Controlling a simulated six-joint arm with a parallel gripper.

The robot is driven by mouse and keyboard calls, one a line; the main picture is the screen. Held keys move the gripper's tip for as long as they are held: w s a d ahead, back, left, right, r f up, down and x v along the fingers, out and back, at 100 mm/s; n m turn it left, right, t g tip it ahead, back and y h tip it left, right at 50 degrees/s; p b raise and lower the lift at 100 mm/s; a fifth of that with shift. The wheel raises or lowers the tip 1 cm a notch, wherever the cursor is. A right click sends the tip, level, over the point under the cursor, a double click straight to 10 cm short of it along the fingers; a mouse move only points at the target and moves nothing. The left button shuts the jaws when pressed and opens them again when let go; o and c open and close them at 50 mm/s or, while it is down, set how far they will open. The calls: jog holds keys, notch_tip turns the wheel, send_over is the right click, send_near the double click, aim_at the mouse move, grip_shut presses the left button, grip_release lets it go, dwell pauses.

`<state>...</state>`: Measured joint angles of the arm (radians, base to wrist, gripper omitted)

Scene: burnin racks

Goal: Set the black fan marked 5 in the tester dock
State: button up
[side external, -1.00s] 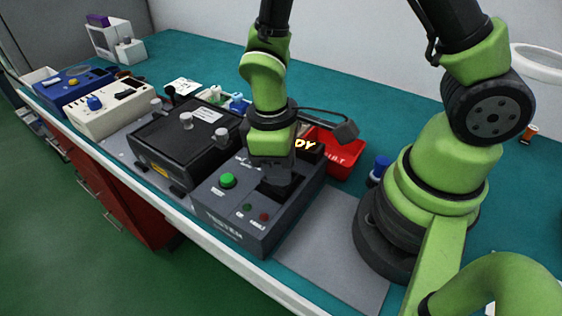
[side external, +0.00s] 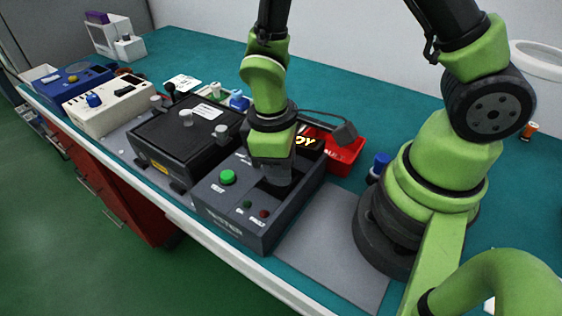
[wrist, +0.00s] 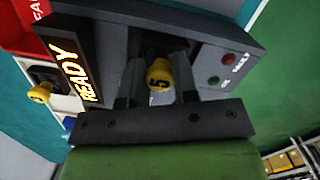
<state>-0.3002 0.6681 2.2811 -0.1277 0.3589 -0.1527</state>
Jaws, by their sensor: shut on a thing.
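My gripper (side external: 274,181) is over the dark recess of the grey tester (side external: 237,222). In the wrist view its two fingers (wrist: 158,84) are closed around a yellow knob marked 5 (wrist: 158,77), which belongs to the black fan. The fan's black body is mostly hidden by the fingers and the dark recess. The tester dock (wrist: 160,42) shows as a dark opening just beyond the fingers. I cannot tell whether the fan is fully seated in it. The lit READY display (wrist: 76,72) is beside the fingers.
A red bin (side external: 345,157) stands behind the tester. A closed black box (side external: 184,143) is on its left. The tester has a green button (side external: 228,177). Another yellow-knobbed part (wrist: 40,93) sits outside the tester. A grey mat (side external: 325,250) to the right is bare.

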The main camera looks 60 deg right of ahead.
jog(key=o, duration=1.1)
jog(key=shift+c, duration=0.2)
jog(key=shift+r, duration=2.5)
jog(key=shift+r, duration=0.1)
jog(key=shift+r, duration=1.95)
